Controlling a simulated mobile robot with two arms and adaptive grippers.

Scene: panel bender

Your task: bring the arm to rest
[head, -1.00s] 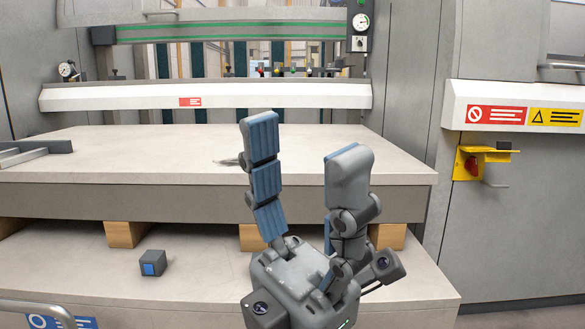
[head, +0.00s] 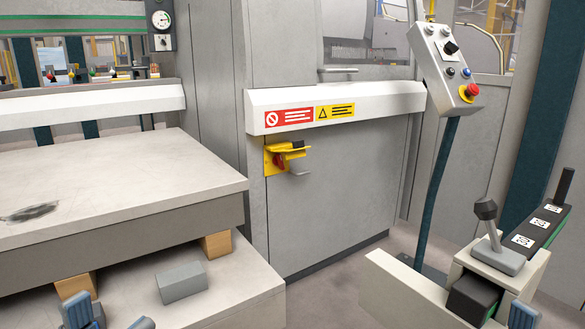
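My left gripper (head: 112,314) shows only its two blue-padded fingertips at the lower left edge of the head view. The fingertips are apart with nothing visible between them, in front of the lower shelf. A single blue fingertip of my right gripper (head: 522,317) shows at the lower right edge. The rest of that gripper is out of frame, so its opening cannot be told. Both arms are otherwise hidden below the picture.
The machine table (head: 130,180) is at left, above wooden blocks (head: 216,244) and a grey block (head: 181,283). A yellow bracket (head: 275,158) juts from the cabinet. A control pedestal (head: 445,70) and a lever stand (head: 500,260) are at right. Floor shows between cabinet and stand.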

